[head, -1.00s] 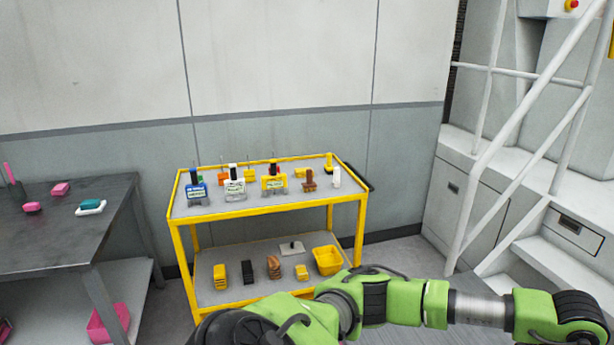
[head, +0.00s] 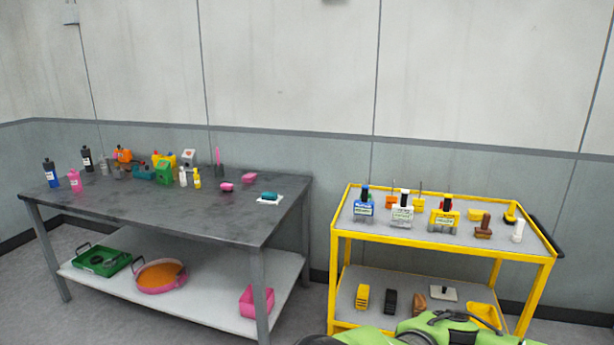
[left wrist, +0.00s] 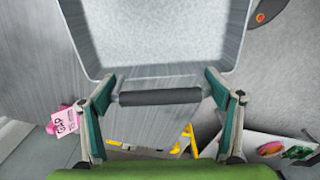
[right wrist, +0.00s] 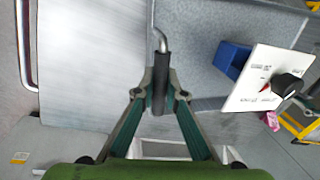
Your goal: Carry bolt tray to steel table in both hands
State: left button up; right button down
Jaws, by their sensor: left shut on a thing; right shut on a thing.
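The bolt tray is not in the head view. A grey tray rim and floor (left wrist: 165,62) fill the top of the left wrist view. My left gripper (left wrist: 160,97) is shut on the tray's dark handle bar, with a finger near each end. In the right wrist view, the grey tray (right wrist: 205,40) shows beyond a dark handle on a bent metal rod. My right gripper (right wrist: 160,95) is shut on that handle. Bolts cannot be made out. A dark steel table (head: 235,217) stands at the left of the head view.
The table's back left holds bottles and several coloured items; its front right top is mostly bare. A yellow cart (head: 545,262) with blocks stands right of it. In the right wrist view are a blue box (right wrist: 232,58) and a white panel (right wrist: 265,78) with a black knob.

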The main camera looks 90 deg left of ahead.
aim_at(179, 210)
jog(key=u, duration=1.75)
jog(key=j+u, duration=0.15)
jog(key=u, duration=0.35)
jog(key=i+u, duration=0.1)
jog(key=u, duration=0.4)
jog(key=i+j, duration=1.4)
jog(key=j, duration=0.15)
jog(key=i+j, duration=1.4)
jog(key=j, duration=0.15)
jog(key=k+j+u, duration=0.05)
